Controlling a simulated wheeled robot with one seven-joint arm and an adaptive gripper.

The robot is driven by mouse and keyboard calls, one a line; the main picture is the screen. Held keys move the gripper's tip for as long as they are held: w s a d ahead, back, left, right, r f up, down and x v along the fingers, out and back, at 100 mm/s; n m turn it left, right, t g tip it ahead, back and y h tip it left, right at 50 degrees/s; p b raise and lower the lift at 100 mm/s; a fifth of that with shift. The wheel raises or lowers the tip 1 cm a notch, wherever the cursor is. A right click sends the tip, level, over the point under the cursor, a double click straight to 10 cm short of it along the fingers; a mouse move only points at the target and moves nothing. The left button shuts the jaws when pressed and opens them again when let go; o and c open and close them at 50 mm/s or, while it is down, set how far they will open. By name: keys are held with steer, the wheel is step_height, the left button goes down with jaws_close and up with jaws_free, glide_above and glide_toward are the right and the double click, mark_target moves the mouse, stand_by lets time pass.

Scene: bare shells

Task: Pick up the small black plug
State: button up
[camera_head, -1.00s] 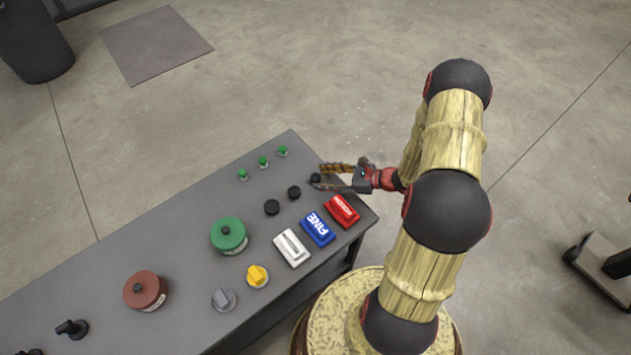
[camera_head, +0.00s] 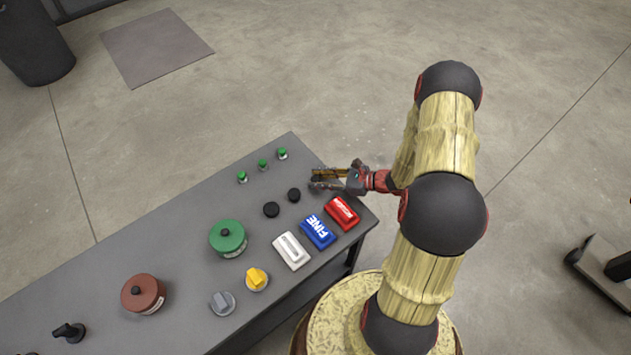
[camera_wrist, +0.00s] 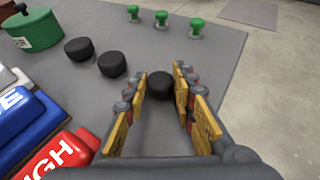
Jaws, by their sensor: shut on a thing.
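The small black plug (camera_wrist: 160,84) is between the two fingertips of my gripper (camera_wrist: 161,77) in the wrist view. It is at the right end of a row of black plugs, near the table's far right edge. My gripper (camera_head: 318,182) is shut on it at table height. In the head view the fingers hide the plug. Two other black plugs, one in the middle (camera_head: 294,195) and a larger one (camera_head: 271,209), stand to the left, clear of the fingers.
On the grey table (camera_head: 190,210) are several small green pegs (camera_head: 263,165), a red block (camera_head: 342,213), a blue block (camera_head: 318,231), a white block (camera_head: 291,251), a green round container (camera_head: 228,239) and a brown one (camera_head: 143,294). Yellow (camera_head: 257,280) and grey (camera_head: 222,303) knobs stand at the front.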

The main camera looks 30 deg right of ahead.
steer(key=shift+c, duration=1.4)
steer(key=shift+r, duration=0.15)
